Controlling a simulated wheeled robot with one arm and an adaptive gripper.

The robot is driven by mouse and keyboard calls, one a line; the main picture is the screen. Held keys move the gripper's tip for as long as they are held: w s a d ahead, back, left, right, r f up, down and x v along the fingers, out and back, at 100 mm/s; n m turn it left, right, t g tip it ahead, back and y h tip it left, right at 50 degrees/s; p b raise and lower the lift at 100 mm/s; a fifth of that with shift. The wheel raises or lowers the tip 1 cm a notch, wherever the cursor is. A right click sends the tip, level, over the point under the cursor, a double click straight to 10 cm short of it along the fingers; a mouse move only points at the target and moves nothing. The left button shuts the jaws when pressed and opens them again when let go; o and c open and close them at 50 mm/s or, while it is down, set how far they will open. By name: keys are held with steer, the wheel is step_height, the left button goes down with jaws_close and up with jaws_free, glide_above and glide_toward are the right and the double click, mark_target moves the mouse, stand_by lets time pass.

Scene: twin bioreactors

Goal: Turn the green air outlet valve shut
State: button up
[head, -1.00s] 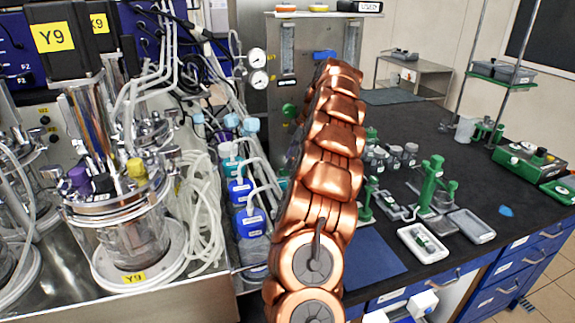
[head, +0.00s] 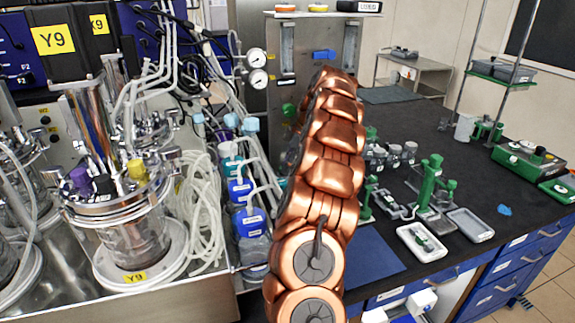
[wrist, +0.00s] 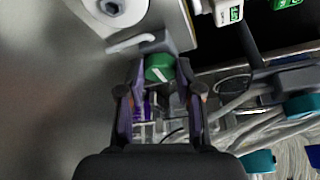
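The green air outlet valve (wrist: 160,68) is a round green knob with a white line across its face, slanted in the wrist view. It sits below a grey block on a steel panel. My gripper (wrist: 161,64) has one finger on each side of the knob, with the tips level with it. The gaps are too small to tell whether the fingers touch it. In the head view my copper arm hides the gripper. A green knob (head: 289,109) shows just left of the arm on the steel cabinet; I cannot tell if it is the same valve.
Two round gauges (head: 258,70) sit on the cabinet's left side. Tubing (head: 203,200) and blue-capped bottles (head: 250,222) stand left of my arm, beside a glass bioreactor (head: 130,235). A dark bench (head: 420,125) with green tools lies to the right.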

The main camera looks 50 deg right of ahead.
jaws_close()
